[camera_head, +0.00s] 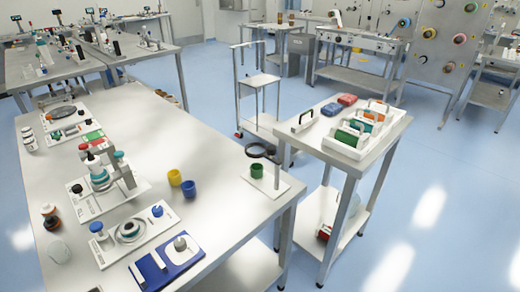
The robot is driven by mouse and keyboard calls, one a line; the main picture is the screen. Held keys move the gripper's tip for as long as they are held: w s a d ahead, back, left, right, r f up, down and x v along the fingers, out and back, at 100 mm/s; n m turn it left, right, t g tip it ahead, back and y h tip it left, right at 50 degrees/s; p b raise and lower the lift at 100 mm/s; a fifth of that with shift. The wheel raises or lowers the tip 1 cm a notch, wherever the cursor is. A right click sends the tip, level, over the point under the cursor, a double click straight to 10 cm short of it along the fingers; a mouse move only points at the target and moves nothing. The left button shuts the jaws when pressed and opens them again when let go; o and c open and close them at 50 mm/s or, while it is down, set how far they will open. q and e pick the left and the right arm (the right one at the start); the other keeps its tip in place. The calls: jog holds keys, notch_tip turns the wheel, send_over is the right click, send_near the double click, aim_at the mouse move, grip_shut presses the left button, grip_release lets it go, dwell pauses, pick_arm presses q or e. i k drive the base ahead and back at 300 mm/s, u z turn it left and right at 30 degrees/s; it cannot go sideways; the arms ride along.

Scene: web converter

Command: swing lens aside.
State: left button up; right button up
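A dark ring-shaped lens (260,150) shows near the right edge of the long white table (215,215). It appears to be held by a thin upright post (277,172) on a flat white base (278,185). A small green cup (257,170) stands on that base, just below the ring in the picture. I cannot tell whether the ring is directly over the cup. Neither my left gripper nor my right gripper is in view.
Yellow (174,177) and blue (189,189) cups stand left of the lens stand. A white-based device with bottles (104,185) and a blue tray (167,262) lie further left.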

aim_at(271, 151)
jog(key=z, duration=0.1)
jog(key=k, duration=0.2)
jog(key=u, duration=1.05)
jog(key=i, duration=0.5)
